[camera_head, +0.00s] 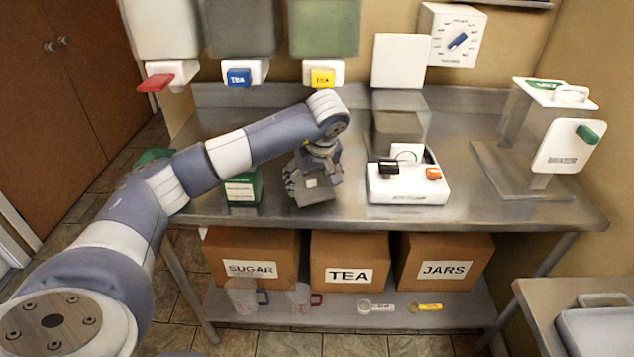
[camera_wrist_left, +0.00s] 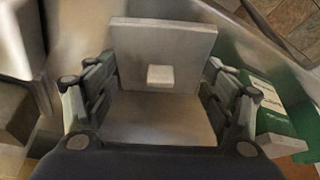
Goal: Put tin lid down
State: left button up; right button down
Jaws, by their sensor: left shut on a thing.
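The tin lid (camera_head: 318,194) is a flat grey square with a small white knob. My left gripper (camera_head: 313,174) is shut on it, over the steel table. In the left wrist view the lid (camera_wrist_left: 160,45) is between the fingers of the gripper (camera_wrist_left: 158,100), knob facing the camera. I cannot tell whether the lid touches the table. A green tin (camera_head: 243,190) with a white label stands on the table just left of the gripper, partly behind my arm. The tin also shows at the right of the wrist view (camera_wrist_left: 262,90). My right gripper is not in view.
The steel table (camera_head: 470,210) has free room around the gripper. A white scale (camera_head: 408,188) stands to its right, and a machine with a green handle (camera_head: 567,145) farther right. Dispensers with red, blue and yellow taps (camera_head: 322,78) hang behind. Boxes (camera_head: 350,248) sit on the shelf below.

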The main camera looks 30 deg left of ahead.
aim_at(317, 182)
pick_arm(q)
jog(key=shift+w+f, duration=0.15)
jog(key=shift+w, duration=1.05)
notch_tip(317, 182, down, 3)
jog(key=shift+d+r+p, duration=0.1)
jog(key=shift+r+p, duration=0.1)
jog(key=shift+p, duration=0.45)
jog(key=shift+f, duration=0.45)
jog(key=shift+f, duration=0.1)
jog(key=o, duration=1)
jog(key=shift+c, duration=0.2)
